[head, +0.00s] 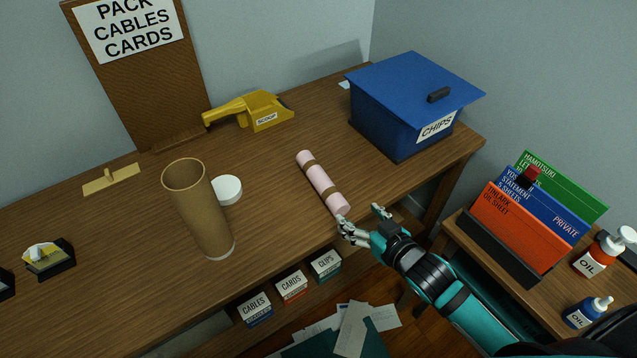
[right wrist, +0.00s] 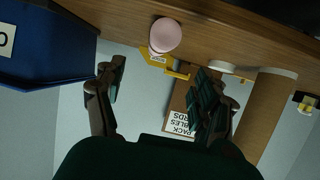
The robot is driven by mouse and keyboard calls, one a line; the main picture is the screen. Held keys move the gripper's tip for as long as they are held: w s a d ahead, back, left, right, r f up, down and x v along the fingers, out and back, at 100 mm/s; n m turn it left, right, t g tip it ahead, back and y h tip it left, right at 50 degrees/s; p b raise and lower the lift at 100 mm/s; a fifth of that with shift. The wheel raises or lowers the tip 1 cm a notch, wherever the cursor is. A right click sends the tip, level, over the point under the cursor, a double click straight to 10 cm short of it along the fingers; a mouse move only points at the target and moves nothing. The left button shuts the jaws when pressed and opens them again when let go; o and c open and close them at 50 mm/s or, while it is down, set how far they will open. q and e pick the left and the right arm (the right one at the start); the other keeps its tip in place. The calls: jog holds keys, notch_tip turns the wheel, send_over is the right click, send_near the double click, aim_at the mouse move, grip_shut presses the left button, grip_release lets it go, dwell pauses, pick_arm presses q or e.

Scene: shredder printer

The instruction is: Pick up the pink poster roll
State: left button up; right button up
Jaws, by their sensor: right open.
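The pink poster roll (head: 322,182) lies on the wooden table with two brown bands around it, its near end close to the front edge. My right gripper (head: 362,215) is open at the table's front edge, just right of the roll's near end. In the right wrist view the roll's round pink end (right wrist: 165,36) faces the camera, ahead of and between the two spread fingers (right wrist: 160,95). Nothing is between the fingers. My left gripper is in neither view.
A brown cardboard tube (head: 198,210) stands open-topped on the table, with a white round lid (head: 228,190) beside it. A blue CHIPS box (head: 405,110) stands back right, and a yellow scoop (head: 255,110) at the back. A side stand with folders (head: 530,215) and oil bottles (head: 590,310) is at the right.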

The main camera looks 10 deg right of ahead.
aim_at(337, 198)
jog(key=x, duration=1)
jog(key=shift+w+f, duration=0.1)
jog(key=shift+w, duration=0.05)
jog(key=shift+x, duration=2.65)
jog(key=shift+a, duration=0.1)
jog(key=shift+c, duration=0.4)
jog(key=c, duration=1.2)
